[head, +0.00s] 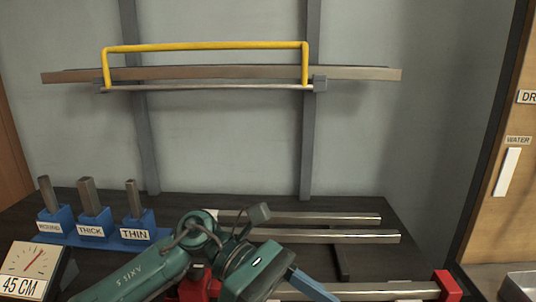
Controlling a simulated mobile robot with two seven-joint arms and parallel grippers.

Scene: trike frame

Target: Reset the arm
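A green jointed arm marked "AXIS 5" comes in from the lower left and bends at a round joint; I take it as my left arm. Its green hand (252,272) is over the front middle of the bench, with a blue finger-like piece (308,285) pointing down to the right. Only one such piece shows, so I cannot tell whether it is open or shut, or if it holds anything. A metal bar (385,287) runs behind it to a red block (446,287). Another red block (198,287) is partly hidden under the arm. My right gripper is not in view.
Two metal bars (330,217) (345,236) lie on the dark bench. Blue holders (130,234) labelled ROUND, THICK and THIN stand at left, above a 45 CM dial (28,275). A yellow handle frame (205,45) and long bar (360,73) are on the wall.

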